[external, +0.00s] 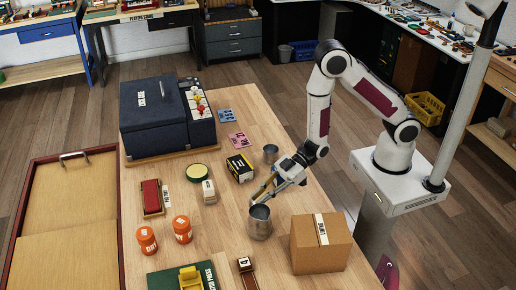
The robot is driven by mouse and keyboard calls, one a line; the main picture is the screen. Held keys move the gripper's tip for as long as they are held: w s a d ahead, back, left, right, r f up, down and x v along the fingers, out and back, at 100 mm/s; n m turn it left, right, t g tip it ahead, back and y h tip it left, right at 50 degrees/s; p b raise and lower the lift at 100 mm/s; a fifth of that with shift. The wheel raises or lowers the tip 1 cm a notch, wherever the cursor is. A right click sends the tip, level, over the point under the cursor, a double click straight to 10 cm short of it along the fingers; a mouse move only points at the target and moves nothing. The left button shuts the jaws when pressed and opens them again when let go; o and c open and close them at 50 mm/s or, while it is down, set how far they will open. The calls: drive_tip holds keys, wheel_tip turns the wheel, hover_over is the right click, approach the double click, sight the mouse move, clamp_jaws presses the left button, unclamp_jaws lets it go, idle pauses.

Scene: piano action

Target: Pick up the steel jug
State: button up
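A steel jug (259,226), a grey metal vessel with an open top, stands upright on the wooden table near the middle. A smaller grey metal cup (270,154) stands farther back; which details set the two apart is too small to see. My gripper (261,197) points down and left, just above and behind the larger vessel's rim. Its fingers look spread with a gap between them and nothing held. I cannot tell whether a fingertip touches the rim.
A cardboard box (321,243) stands close to the right of the jug. Orange jars (182,229), a white block (209,191) and a black-yellow box (240,168) lie left and behind. A dark blue case (153,119) fills the back left.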

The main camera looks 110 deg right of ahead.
sight(250, 206)
drive_tip(key=shift+f+x, duration=0.2)
drive_tip(key=shift+x, duration=2.2)
drive_tip(key=shift+d, duration=0.1)
clamp_jaws()
